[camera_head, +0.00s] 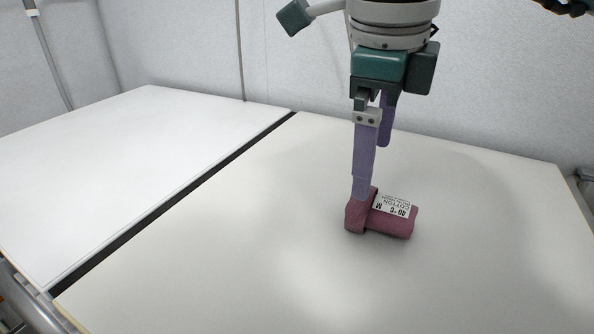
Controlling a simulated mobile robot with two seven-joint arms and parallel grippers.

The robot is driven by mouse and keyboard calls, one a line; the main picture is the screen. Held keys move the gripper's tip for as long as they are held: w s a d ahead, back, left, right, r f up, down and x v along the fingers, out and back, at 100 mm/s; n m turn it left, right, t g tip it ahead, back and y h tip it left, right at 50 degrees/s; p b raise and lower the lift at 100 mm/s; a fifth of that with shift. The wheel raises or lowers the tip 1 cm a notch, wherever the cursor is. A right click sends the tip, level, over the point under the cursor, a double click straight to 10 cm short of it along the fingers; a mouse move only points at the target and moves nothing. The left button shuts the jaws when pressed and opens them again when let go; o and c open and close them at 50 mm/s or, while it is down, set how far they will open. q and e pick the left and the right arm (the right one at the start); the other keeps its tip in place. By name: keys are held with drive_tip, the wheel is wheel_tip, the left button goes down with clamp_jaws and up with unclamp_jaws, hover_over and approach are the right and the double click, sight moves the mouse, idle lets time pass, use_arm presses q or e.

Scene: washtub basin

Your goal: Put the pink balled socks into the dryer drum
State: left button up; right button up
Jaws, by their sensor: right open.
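The pink balled socks (386,221) lie on the white tabletop right of the middle, a dusky pink roll with a white care label on top. My right gripper (373,171) comes down from above and is open. Its nearer purple finger overlaps the top left of the socks in the picture; I cannot tell whether it touches them. The farther finger stands behind and higher, its tip apart from the socks in the picture. My left gripper is not in view. The dryer drum is not in view.
The tabletop (230,230) is otherwise clear. A dark gap (170,207) separates it from a second white surface (95,165) at the left, also bare. A pale wall (180,45) runs behind. Metal tubing (30,300) shows at the lower left.

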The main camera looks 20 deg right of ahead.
sight(375, 199)
drive_tip(key=x, duration=0.9)
drive_tip(key=shift+s+d+f, duration=0.1)
drive_tip(key=shift+d+f, duration=0.2)
drive_tip(key=shift+d, duration=0.15)
drive_tip(key=c, duration=1.2)
drive_tip(key=shift+o, duration=0.2)
drive_tip(key=shift+r, duration=0.1)
